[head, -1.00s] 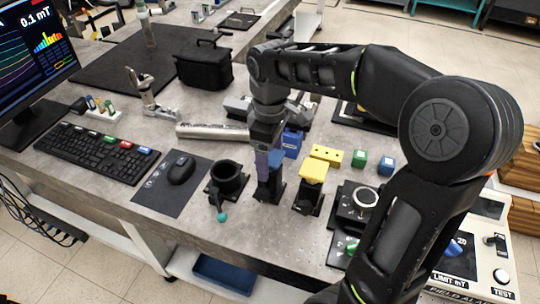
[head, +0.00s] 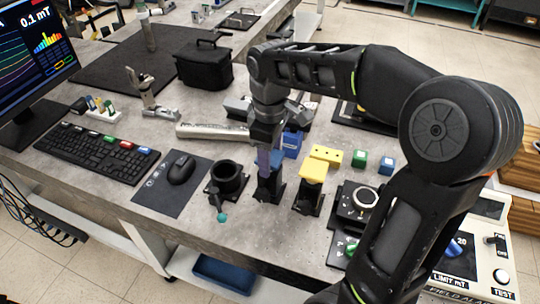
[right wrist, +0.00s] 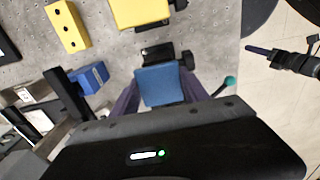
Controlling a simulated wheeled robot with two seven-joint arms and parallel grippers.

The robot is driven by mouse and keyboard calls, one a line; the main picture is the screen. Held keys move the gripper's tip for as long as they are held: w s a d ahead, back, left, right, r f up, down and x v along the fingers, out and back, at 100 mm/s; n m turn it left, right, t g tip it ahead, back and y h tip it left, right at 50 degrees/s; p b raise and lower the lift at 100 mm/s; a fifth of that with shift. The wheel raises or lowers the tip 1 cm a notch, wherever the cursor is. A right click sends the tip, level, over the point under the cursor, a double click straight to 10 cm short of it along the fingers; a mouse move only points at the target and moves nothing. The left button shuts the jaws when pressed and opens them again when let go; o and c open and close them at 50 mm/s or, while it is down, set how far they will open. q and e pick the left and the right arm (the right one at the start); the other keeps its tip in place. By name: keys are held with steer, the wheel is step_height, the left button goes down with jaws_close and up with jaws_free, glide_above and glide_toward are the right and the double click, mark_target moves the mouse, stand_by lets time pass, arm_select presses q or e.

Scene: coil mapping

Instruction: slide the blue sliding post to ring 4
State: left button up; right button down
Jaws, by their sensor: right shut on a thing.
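The blue sliding post (head: 268,190) stands upright on its small black base near the front of the bench. Its blue top (right wrist: 160,85) shows between my fingers in the right wrist view. My right gripper (head: 270,162) comes down from above and is shut on the post, with a purple finger on each side (right wrist: 160,100). No ring marked 4 can be made out; any ring marks are too small to read or hidden. My left gripper is not in view.
A yellow-topped post (head: 313,172) stands just right. A yellow block (head: 326,154) and a blue block (head: 292,143) lie behind. The bench's front edge is close.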

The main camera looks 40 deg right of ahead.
step_height(320, 180, up, 4)
steer(key=p, duration=0.3)
steer(key=shift+r, duration=0.15)
steer(key=c, duration=0.6)
jaws_free()
steer(key=shift+o, duration=0.2)
